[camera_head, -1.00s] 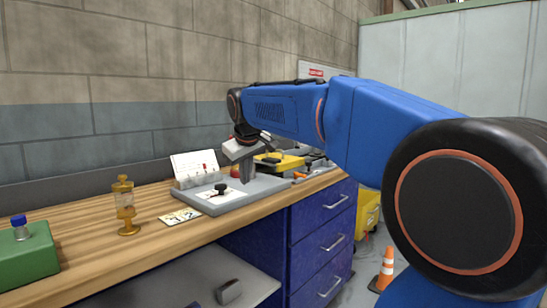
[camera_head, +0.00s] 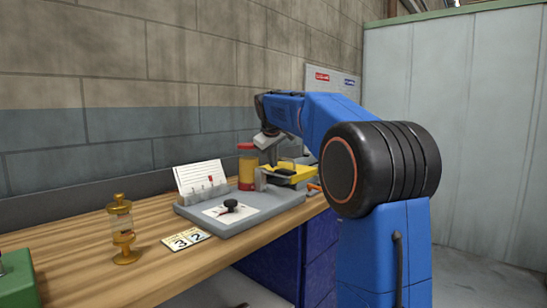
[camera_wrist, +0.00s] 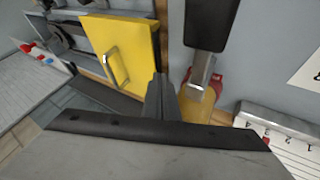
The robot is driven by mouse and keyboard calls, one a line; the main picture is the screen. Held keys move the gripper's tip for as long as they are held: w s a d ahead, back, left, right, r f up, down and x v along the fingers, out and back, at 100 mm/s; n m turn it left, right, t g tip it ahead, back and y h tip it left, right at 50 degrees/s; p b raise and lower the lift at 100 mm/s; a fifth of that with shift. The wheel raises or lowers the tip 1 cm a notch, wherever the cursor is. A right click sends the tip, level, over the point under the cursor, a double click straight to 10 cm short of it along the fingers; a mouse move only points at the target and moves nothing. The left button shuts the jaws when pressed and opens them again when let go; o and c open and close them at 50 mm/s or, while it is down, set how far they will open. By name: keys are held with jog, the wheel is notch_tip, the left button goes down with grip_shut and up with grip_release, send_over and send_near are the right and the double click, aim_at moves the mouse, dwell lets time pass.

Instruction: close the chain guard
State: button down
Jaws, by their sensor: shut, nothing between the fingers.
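The chain guard is a yellow panel (camera_wrist: 122,45) with a metal bar handle, at upper left in the wrist view. Dark chain-like parts show uncovered beside its left edge. In the head view the yellow guard (camera_head: 296,173) lies low at the back of the bench, partly behind my arm. I cannot tell its exact angle. My gripper (camera_wrist: 160,92) is shut and empty. In the wrist view its fingers appear just right of the panel's lower right edge; contact cannot be told. In the head view the fingertips are hard to make out.
A red-and-yellow cylinder (camera_head: 247,166) stands close to my gripper. A black-handled metal part (camera_wrist: 208,30) shows nearby in the wrist view. A grey tray (camera_head: 262,207) bears a black knob (camera_head: 231,204).

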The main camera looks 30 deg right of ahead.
aim_at(303, 166)
jog(key=shift+x, duration=2.65)
jog(key=shift+d, duration=0.1)
jog(key=w+d, duration=0.2)
jog(key=d, duration=0.4)
jog(key=w+d, duration=0.2)
jog(key=d, duration=0.4)
jog(key=w+d, duration=0.3)
jog(key=d, duration=0.4)
jog(key=shift+f, duration=0.1)
jog(key=shift+d, duration=0.35)
jog(key=shift+d+r, duration=0.1)
jog(key=shift+r, duration=0.1)
jog(key=shift+r, duration=0.1)
